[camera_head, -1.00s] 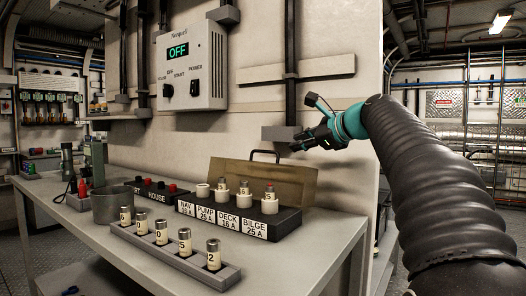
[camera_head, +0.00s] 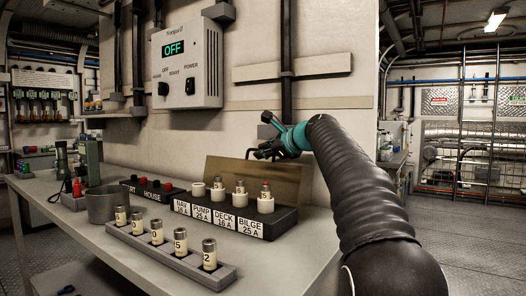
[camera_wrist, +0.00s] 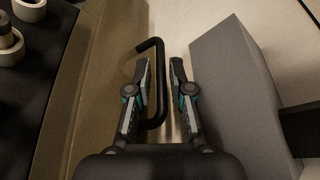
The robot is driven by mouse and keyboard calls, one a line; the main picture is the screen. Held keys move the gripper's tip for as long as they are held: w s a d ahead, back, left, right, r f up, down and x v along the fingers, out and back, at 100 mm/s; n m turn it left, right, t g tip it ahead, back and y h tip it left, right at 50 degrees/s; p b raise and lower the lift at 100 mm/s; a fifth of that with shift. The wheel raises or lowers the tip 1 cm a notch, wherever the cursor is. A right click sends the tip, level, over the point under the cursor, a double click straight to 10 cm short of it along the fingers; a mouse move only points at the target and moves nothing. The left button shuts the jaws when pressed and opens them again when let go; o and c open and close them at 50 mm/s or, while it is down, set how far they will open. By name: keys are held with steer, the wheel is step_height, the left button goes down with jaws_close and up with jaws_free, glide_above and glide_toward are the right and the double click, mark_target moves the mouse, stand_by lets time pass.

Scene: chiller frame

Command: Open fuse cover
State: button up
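The fuse cover (camera_head: 262,180) is a brown panel standing raised behind the black fuse block (camera_head: 285,222). Its dark handle (camera_wrist: 159,85) is a bent bar at the cover's top edge. In the wrist view my gripper (camera_wrist: 161,62) is open, its two fingers pointing away from the camera. The left finger overlaps the handle's opening, and the handle's long bar runs between the fingers. I cannot tell whether either finger touches it. In the head view my gripper (camera_head: 262,152) is at the cover's top edge and partly hides the handle. The cover also shows in the wrist view (camera_wrist: 92,75).
A grey box (camera_wrist: 235,90) on the wall is close to the right of my gripper. A tray (camera_head: 200,268) of several fuses lies in front of the block. A metal cup (camera_head: 103,205) and a control box reading OFF (camera_head: 187,66) are to the left.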

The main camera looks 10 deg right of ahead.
steer(key=shift+w, duration=0.1)
jaws_close()
steer(key=shift+s+a+r+n+t+b, duration=0.25)
steer(key=shift+s+a+r+n+b, duration=0.05)
steer(key=shift+s+a+n+b, duration=0.2)
steer(key=shift+s+a+r+n+t+b, duration=0.25)
steer(key=shift+s+a+n+b, duration=0.15)
steer(key=shift+s+a, duration=0.1)
steer(key=shift+a+r, duration=0.1)
steer(key=shift+r, duration=0.1)
